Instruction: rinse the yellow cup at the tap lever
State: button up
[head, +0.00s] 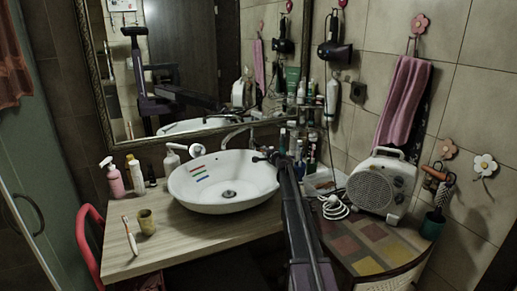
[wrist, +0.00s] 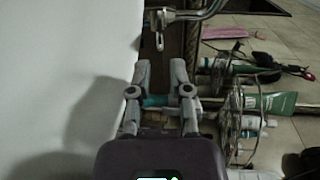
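A short lever-like metal piece (wrist: 159,41) hangs at the tap there. My gripper (head: 262,156) is at the basin's right rim, well away from the cup. In the wrist view my gripper (wrist: 160,66) has its two fingers apart with nothing between them, pointing toward the tap. The cup is not in the wrist view.
Pink (head: 113,180) and white (head: 136,175) bottles stand behind. A red chair (head: 88,240) is at the left. Toiletries and a heater (head: 380,185) crowd the right. The counter's front is clear.

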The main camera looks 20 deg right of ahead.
aim_at(253, 144)
jog(key=w, duration=0.6)
jog(key=w+f+b, duration=0.1)
jog(key=w, duration=0.2)
jog(key=shift+a+f, duration=0.1)
jog(key=shift+a, duration=0.05)
jog(key=shift+c, duration=0.2)
grip_shut()
